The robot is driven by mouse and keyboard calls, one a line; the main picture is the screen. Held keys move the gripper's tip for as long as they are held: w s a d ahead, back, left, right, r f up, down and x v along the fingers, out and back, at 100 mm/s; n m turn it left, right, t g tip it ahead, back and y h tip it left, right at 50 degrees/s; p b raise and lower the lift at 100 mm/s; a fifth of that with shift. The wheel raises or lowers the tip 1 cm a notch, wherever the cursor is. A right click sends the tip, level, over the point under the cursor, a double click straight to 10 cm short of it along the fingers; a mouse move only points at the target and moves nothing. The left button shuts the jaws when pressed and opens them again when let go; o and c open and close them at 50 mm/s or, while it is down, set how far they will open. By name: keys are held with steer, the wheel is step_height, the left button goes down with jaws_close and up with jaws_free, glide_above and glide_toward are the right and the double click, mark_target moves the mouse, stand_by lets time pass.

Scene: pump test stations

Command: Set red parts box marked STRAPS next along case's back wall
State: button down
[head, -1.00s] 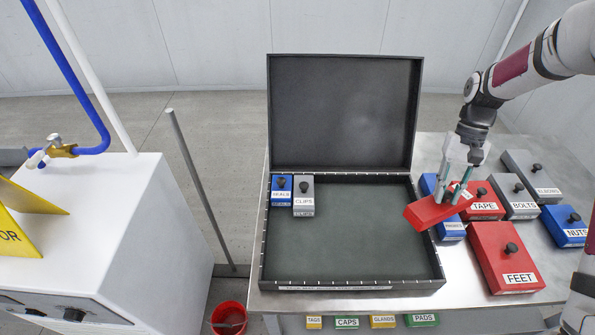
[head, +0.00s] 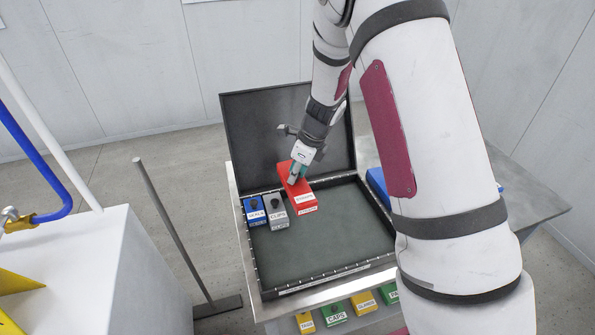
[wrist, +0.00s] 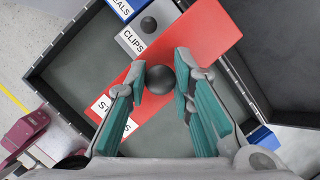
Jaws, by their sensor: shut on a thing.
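The red STRAPS box (head: 299,196) is in my gripper (head: 297,172), inside the case's left back area, just right of the grey CLIPS box (head: 271,221). In the wrist view my gripper (wrist: 165,95) has its teal-padded fingers on either side of the dark knob of the red STRAPS box (wrist: 205,42). The red box looks turned relative to the grey box and overlaps part of it in the wrist view; I cannot tell whether it touches the floor. The blue SEALS box (head: 254,213) stands in the back left corner of the open dark case (head: 262,283).
Free case floor (head: 330,240) lies right of and in front of the boxes. The raised lid (head: 258,125) stands behind. A blue box (head: 378,184) shows right of the case; my arm hides much of the table there. Green and yellow bins (head: 363,303) sit below the front edge.

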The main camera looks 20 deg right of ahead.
mark_target(298, 190)
steer(key=shift+d+f+m, duration=0.2)
steer(key=shift+d+m, duration=0.05)
steer(key=shift+m, duration=0.05)
steer(key=shift+f+b, duration=1.1)
steer(key=shift+f, duration=2.35)
steer(key=shift+f, duration=0.15)
steer(key=shift+f+b, duration=0.7)
steer(key=shift+f, duration=0.75)
steer(key=shift+f+b, duration=0.35)
steer(key=shift+f, duration=0.8)
steer(key=c, duration=1.3)
jaws_free()
steer(key=shift+r, duration=0.15)
